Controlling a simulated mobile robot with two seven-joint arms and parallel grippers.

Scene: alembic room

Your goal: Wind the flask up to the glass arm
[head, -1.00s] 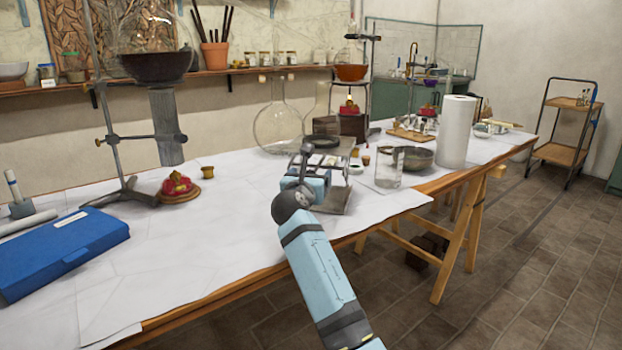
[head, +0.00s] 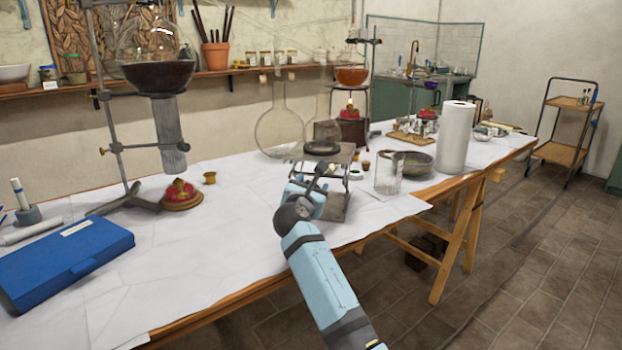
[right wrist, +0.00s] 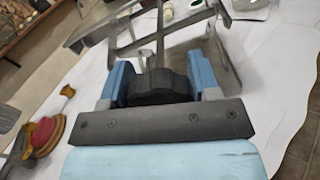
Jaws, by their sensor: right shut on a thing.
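A lab jack with a grey metal top plate (head: 343,154) stands near the front edge of the table, and its metal frame also shows in the right wrist view (right wrist: 150,35). A clear flask (head: 318,125) stands in a dark ring (head: 322,147) on the plate. My right gripper (head: 310,190) is at the front of the jack. In the right wrist view its blue fingers (right wrist: 160,82) are shut on a black knob (right wrist: 160,87). The glass arm is too faint against the wall for me to tell its end or its gap from the flask. My left gripper is out of view.
A large round flask (head: 279,132) stands behind the jack, to its left. A glass beaker (head: 388,175), a dark bowl (head: 415,163) and a paper roll (head: 456,138) stand to the right.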

